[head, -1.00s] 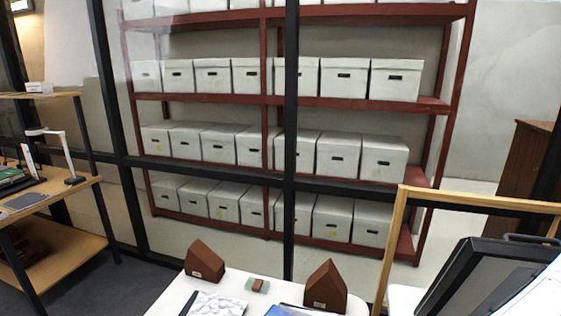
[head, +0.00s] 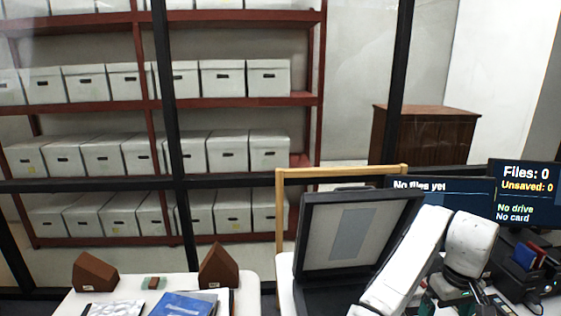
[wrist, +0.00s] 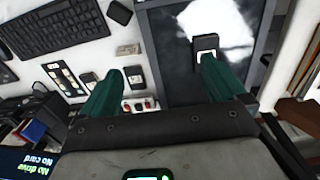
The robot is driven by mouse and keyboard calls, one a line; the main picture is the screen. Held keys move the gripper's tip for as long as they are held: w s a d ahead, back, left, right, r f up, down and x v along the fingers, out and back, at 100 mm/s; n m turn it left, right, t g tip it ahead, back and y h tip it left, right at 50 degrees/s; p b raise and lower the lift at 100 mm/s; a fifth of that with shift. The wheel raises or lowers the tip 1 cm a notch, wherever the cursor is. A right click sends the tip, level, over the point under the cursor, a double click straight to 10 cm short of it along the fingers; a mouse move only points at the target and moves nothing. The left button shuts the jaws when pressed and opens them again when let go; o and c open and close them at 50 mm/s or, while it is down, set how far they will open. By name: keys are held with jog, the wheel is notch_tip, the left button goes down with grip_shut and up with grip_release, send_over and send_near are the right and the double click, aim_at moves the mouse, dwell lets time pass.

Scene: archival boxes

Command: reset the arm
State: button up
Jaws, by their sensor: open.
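My gripper (wrist: 160,72) is open in the wrist view, its two green fingers spread apart. A small black item with a pale face (wrist: 206,45) shows at the tip of the right finger; I cannot tell whether they touch. Nothing shows clasped between the fingers. In the head view my white arm (head: 412,262) reaches up from the bottom edge and bends down at the right, beside the open black case (head: 318,265). The fingers are mostly hidden low in that view.
A keyboard (wrist: 55,28) and small devices lie under the gripper. Screens (head: 522,190) and a dark holder with coloured items (head: 530,265) stand at right. A white table (head: 135,302) holds two brown house-shaped blocks and a blue booklet (head: 187,304). Shelved boxes stand behind dark-framed glass.

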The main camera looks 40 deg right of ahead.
jog(key=a+f+n+t+h, duration=0.1)
jog(key=a+f+n+h, duration=0.3)
jog(key=a+f, duration=0.6)
jog(key=s+a+f+n+y, duration=0.1)
jog(key=s+a+f+y, duration=0.15)
jog(key=a, duration=0.65)
jog(key=s+a+f+n+y, duration=0.15)
jog(key=s+a+f, duration=0.25)
jog(key=a, duration=0.5)
notch_tip(320, 180, down, 10)
jog(key=b, duration=1)
jog(key=shift+w+a+r, duration=0.2)
jog(key=shift+w, duration=0.05)
jog(key=shift+m, duration=0.25)
jog(key=shift+c, duration=0.2)
